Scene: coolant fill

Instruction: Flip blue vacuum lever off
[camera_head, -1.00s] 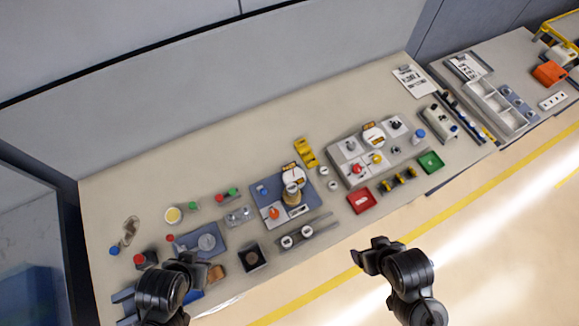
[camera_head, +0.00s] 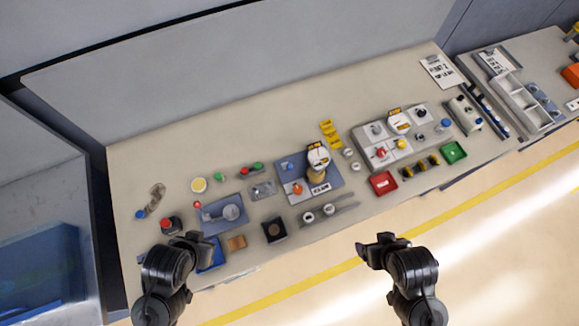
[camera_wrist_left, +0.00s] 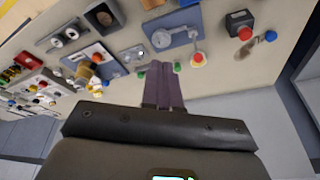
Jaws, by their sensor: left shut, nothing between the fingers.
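A small blue knob (camera_head: 287,165) sits at the upper left of a blue-grey panel (camera_head: 330,182), beside a round white gauge (camera_head: 318,157). Whether it is the vacuum lever, and its position, are too small to tell. An orange-red knob (camera_head: 297,188) is below it. My left gripper (camera_head: 200,239) is above the front left of the bench, left of and apart from that panel. In the left wrist view my left gripper (camera_wrist_left: 163,88) is shut with nothing held, and the gauge panel is left of the fingers. My right gripper (camera_head: 374,246) is over the floor in front of the bench.
A grey panel (camera_head: 380,135) with a second gauge, a red tray (camera_head: 383,183) and a green tray (camera_head: 453,152) stand to the right. Another blue knob (camera_head: 445,123) is there. A dark box (camera_head: 274,230) and a plate (camera_head: 225,214) are near my left gripper. The bench's back is clear.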

